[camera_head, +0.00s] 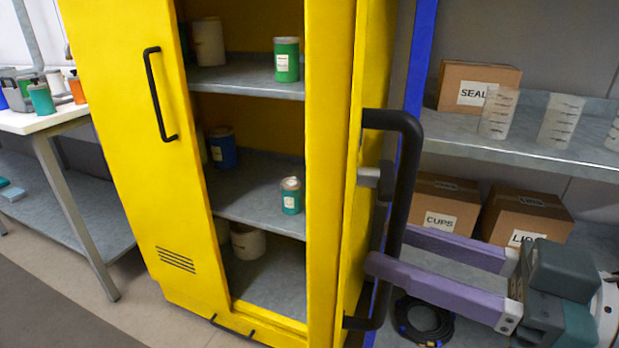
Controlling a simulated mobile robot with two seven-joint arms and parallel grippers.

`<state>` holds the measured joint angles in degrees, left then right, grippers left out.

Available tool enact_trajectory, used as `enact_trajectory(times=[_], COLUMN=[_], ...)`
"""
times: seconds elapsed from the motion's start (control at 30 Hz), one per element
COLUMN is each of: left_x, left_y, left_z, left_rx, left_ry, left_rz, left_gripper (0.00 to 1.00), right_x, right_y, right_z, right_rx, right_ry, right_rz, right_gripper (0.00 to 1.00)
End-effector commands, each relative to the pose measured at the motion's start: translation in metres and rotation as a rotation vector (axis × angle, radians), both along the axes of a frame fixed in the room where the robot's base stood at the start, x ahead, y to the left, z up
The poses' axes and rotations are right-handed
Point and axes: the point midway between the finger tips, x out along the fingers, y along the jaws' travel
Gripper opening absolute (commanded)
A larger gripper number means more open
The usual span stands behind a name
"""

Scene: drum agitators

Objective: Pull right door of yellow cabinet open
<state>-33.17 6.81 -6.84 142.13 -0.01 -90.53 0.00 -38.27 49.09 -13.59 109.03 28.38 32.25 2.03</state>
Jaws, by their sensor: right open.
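The yellow cabinet (268,309) stands in the middle of the head view. Its left door (120,60) has a black bar handle (158,95) and looks closed. Its right door (328,130) stands open, swung out towards me, so the shelves inside show. The right door's big black handle (410,170) is on its outer face, to the right. My right gripper (380,250) comes in from the right with its two purple fingers apart, around the handle's upright bar. One finger passes in front of the bar, the other's tip is hidden behind it. My left gripper is not in view.
Cans such as a green one (287,60) stand on the cabinet shelves. A blue-posted rack (470,130) with boxes (525,215) and clear beakers (560,120) is close on the right. A white table (45,122) stands left. Floor (130,325) before the left door is clear.

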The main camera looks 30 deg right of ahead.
Motion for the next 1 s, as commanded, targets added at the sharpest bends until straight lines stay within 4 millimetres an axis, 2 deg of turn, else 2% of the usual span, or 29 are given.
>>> enact_trajectory(times=[0.3,0.43,0.6,1.0], left_x=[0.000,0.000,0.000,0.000], left_y=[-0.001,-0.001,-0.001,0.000], left_z=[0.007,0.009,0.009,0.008], left_rx=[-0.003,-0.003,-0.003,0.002], left_ry=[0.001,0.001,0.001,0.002], left_rz=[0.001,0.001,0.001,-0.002], left_gripper=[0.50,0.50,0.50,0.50], right_x=[-0.052,-0.067,-0.075,-0.075], right_y=[-0.028,-0.037,-0.041,-0.041], right_z=[0.000,0.000,0.000,0.000], right_rx=[-0.003,-0.002,-0.001,-0.001], right_ry=[0.006,0.004,0.000,0.000], right_rz=[0.000,0.000,0.001,0.001], right_gripper=[0.47,0.47,0.47,0.47])
